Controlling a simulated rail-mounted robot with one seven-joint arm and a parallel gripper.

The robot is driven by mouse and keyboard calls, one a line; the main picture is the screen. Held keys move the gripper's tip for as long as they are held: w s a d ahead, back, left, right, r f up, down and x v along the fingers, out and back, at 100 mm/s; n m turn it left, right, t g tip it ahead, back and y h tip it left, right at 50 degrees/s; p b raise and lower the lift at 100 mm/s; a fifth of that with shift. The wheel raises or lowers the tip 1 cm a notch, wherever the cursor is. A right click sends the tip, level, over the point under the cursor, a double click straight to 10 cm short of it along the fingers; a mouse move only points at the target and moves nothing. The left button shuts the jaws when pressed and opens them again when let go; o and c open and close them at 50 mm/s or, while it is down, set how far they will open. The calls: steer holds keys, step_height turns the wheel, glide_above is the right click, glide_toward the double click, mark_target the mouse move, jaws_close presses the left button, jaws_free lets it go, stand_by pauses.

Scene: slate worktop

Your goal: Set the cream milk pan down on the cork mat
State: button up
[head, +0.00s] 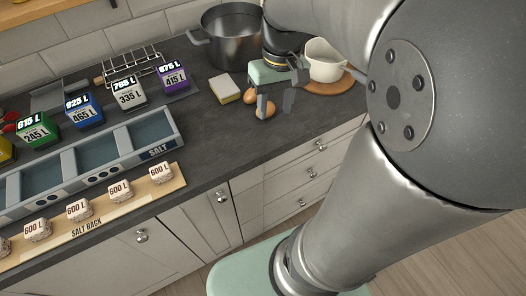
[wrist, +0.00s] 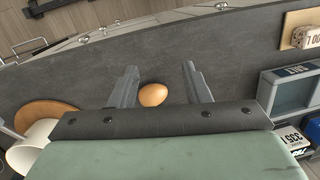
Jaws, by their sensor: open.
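The cream milk pan (head: 325,64) stands upright on the round cork mat (head: 333,89) at the back right of the worktop, partly behind my arm. In the wrist view the pan (wrist: 28,158) and the mat (wrist: 52,109) are at the left edge, partly cut off by my gripper's body. My gripper (head: 275,103) is open and to the left of the pan, apart from it. In the wrist view, my gripper (wrist: 160,70) has nothing held, and a brown egg (wrist: 153,95) shows between its fingers; contact cannot be told.
Two brown eggs, one here (head: 250,96), lie by my gripper. A yellow sponge (head: 226,89) and a large grey pot (head: 230,38) are behind. Coloured labelled boxes, a compartment tray (head: 178,143) and a salt rack (head: 130,206) fill the left. The worktop's front edge is near.

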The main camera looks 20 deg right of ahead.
steer(key=s+a+f+t, duration=0.1)
steer(key=s+a+f, duration=0.4)
steer(key=s, duration=0.3)
steer(key=shift+a+f+n+h, duration=0.3)
steer(key=shift+a+h, duration=0.1)
steer(key=shift+a, duration=0.25)
